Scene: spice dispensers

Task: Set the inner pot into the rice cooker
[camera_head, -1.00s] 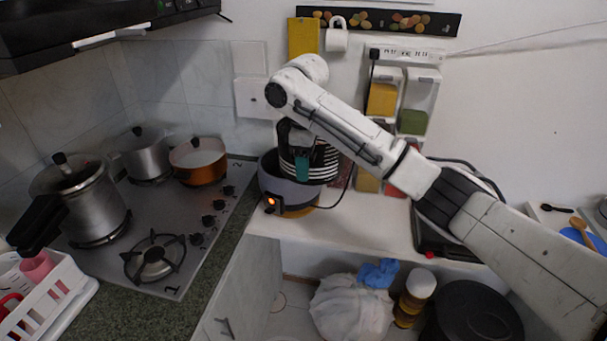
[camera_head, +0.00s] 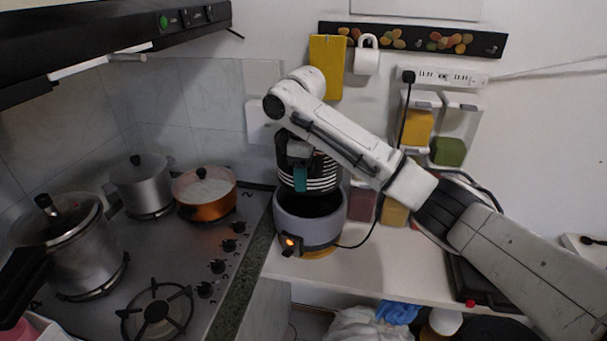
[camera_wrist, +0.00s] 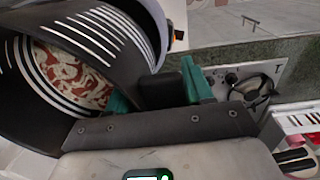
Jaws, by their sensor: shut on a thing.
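The inner pot (camera_head: 322,174) is black with white stripes and is held over the rice cooker. The rice cooker (camera_head: 312,230) is a grey, open-topped body with a lit orange lamp, on the white counter. Its dark opening shows below the pot; the exact gap between them is hard to judge. My gripper (camera_head: 300,178), with teal fingertips, is shut on the near side of the pot. In the wrist view my gripper (camera_wrist: 160,90) grips a dark part at the pot's edge. The pot (camera_wrist: 95,30) looks tilted there, with a red-and-white pattern inside.
A stove (camera_head: 155,265) with a silver pot (camera_head: 142,188), an orange pan (camera_head: 205,195) and a pressure cooker (camera_head: 70,245) lies left. Spice dispensers (camera_head: 450,150) hang on the wall to the right. A cable runs from the cooker to the power strip (camera_head: 450,77).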

